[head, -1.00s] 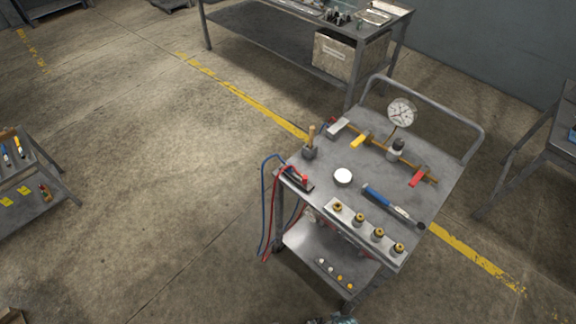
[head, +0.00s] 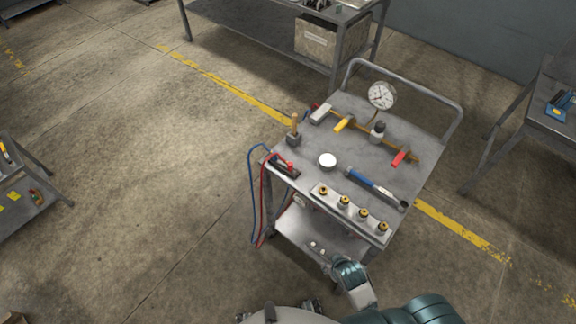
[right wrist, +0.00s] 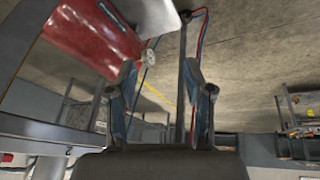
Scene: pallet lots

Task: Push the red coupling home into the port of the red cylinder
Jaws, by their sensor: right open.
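The red coupling (head: 290,165) sits in a dark holder at the left corner of the cart top, with a red hose hanging from it. The red cylinder (right wrist: 90,35) shows in the right wrist view, lying under a grey surface. A pale round fitting (right wrist: 148,58) is at its end; I cannot see into its port. The head view mostly hides the cylinder under the cart top. My right gripper (right wrist: 162,85) is open and empty, apart from the cylinder and to the right of its end. In the head view, only my right arm shows clearly.
Floor left is clear.

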